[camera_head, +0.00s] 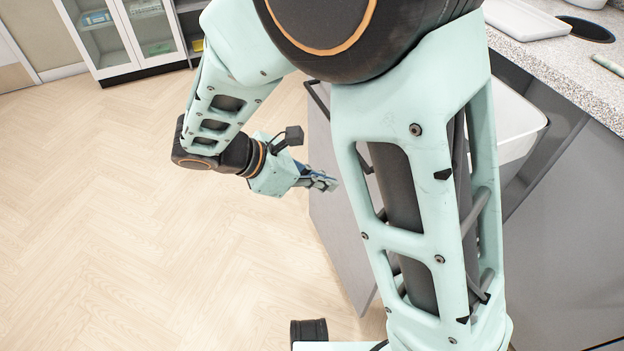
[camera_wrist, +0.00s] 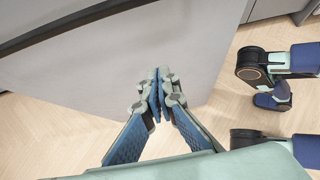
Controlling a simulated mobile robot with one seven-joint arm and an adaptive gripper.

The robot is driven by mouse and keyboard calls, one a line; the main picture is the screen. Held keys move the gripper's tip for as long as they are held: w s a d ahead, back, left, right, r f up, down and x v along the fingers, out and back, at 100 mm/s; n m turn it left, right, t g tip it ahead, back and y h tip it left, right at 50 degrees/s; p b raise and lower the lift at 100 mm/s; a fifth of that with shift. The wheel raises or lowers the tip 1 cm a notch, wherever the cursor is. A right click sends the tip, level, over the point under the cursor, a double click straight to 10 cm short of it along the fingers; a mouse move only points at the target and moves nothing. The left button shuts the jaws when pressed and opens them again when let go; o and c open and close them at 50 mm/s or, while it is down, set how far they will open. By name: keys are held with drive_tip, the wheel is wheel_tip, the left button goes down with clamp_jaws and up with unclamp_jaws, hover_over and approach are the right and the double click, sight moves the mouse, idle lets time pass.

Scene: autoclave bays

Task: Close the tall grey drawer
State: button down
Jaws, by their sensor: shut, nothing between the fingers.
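The tall grey drawer stands pulled out from the counter, its grey front (camera_head: 335,215) facing left in the head view. A dark handle bar (camera_head: 318,100) runs along its upper part, and a white bin (camera_head: 515,120) shows inside behind my arm. In the wrist view the drawer front (camera_wrist: 165,60) fills the upper middle, with the dark handle (camera_wrist: 70,28) at upper left. My gripper (camera_head: 330,184) is shut and empty, close to the front below the handle. Its fingertips also show in the wrist view (camera_wrist: 156,92); I cannot tell whether they touch the panel. My arm hides much of the drawer.
A speckled countertop (camera_head: 570,55) with a white tray (camera_head: 525,20) and a dark round opening (camera_head: 586,30) lies at upper right. A glass-door cabinet (camera_head: 125,30) stands at the back left. The wooden floor (camera_head: 130,200) left of the drawer is clear.

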drive_tip(key=w+d+f+b, duration=0.1)
drive_tip(key=w+d+f, duration=0.1)
drive_tip(key=d, duration=0.3)
drive_tip(key=shift+w+d+b, duration=0.2)
drive_tip(key=shift+d+b, duration=0.15)
